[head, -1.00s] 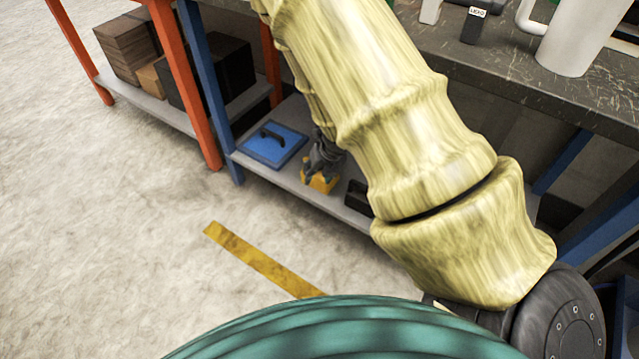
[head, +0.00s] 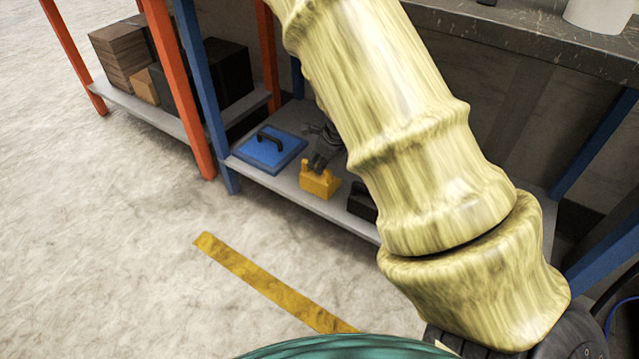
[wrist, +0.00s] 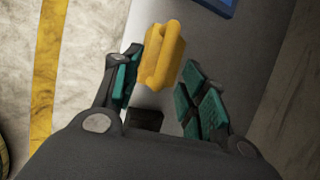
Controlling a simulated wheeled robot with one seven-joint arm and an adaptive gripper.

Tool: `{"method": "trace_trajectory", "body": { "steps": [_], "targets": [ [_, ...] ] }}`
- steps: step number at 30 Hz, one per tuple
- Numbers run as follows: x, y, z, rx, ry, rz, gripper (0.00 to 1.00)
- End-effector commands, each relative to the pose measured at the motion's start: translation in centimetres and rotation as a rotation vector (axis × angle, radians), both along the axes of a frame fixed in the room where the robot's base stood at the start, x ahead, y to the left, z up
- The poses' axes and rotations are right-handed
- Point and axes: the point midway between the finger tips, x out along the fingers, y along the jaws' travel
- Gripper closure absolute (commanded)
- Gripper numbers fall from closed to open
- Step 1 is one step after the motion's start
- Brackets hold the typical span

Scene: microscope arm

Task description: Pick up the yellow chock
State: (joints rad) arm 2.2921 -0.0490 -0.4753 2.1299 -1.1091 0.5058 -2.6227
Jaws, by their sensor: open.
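The yellow chock (head: 319,181) sits on the grey lower shelf of the workbench, between a blue case and a black object. In the wrist view the yellow chock (wrist: 164,56) stands ahead of the gap between my fingers, nearer the left finger. My gripper (wrist: 165,88) is open, with teal pads on both fingers, and nothing is held. In the head view my gripper (head: 322,152) is small, just behind and above the chock and partly hidden by my arm. I cannot tell whether a finger touches the chock.
A blue case (head: 270,150) with a black handle lies left of the chock on the shelf (head: 290,190). A black object (head: 361,200) is close on its right. The worktop (head: 480,30) overhangs the shelf. A blue leg (head: 207,90) stands at left. Floor in front is clear.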

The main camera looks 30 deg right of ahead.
Motion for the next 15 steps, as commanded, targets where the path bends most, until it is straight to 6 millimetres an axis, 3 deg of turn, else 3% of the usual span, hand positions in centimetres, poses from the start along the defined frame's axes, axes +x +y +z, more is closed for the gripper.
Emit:
{"method": "trace_trajectory", "body": {
  "steps": [1, 15],
  "targets": [
    [0.3, 0.0, -1.1, 0.001, 0.001, -0.001, 0.57],
    [2.4, -0.7, -4.7, 0.003, -0.001, -0.003, 0.57]
  ]
}}
